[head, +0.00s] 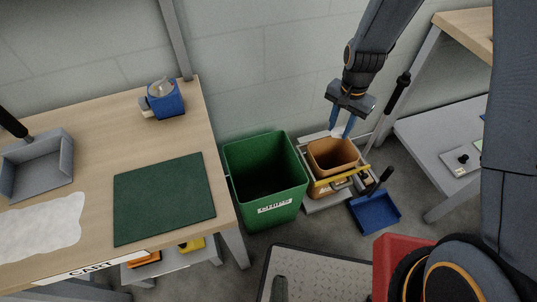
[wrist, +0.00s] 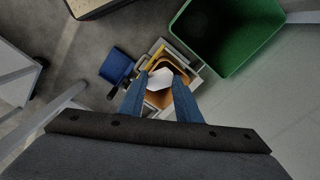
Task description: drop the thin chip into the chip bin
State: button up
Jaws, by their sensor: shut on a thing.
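My gripper (head: 341,129) points down and is shut on a thin white chip (wrist: 160,79). The chip shows between the two blue fingertips in the wrist view. An orange-brown open bin (head: 320,163) stands below the fingertips; in the wrist view its opening lies behind the chip. The chip appears to be above this bin, though the height gap is hard to judge. A larger green bin (head: 258,214) stands to the left, with a white label too small to read. I cannot tell from labels which one is the chip bin.
A blue dustpan (head: 375,212) lies on the floor right of the orange-brown bin. A wooden workbench (head: 188,105) with a green mat (head: 163,198) stands at left. A grey shelf (head: 437,143) stands at right. A red box (head: 398,258) is in front.

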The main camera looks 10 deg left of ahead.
jog(key=s+a+f+m+b, duration=0.1)
jog(key=a+f+m+b, duration=0.5)
jog(key=a+f+b, duration=0.4)
jog(key=a+f+m+b, duration=0.7)
jog(key=a+f, duration=0.1)
jog(key=a, duration=0.5)
jog(key=f+b, duration=0.3)
jog(key=b, duration=0.1)
jog(key=f+b, duration=0.2)
jog(key=shift+d+f, duration=0.25)
jog(key=shift+f, duration=0.05)
jog(key=o, duration=1.1)
jog(key=shift+r+p, duration=0.75)
jog(key=shift+r, duration=3.2)
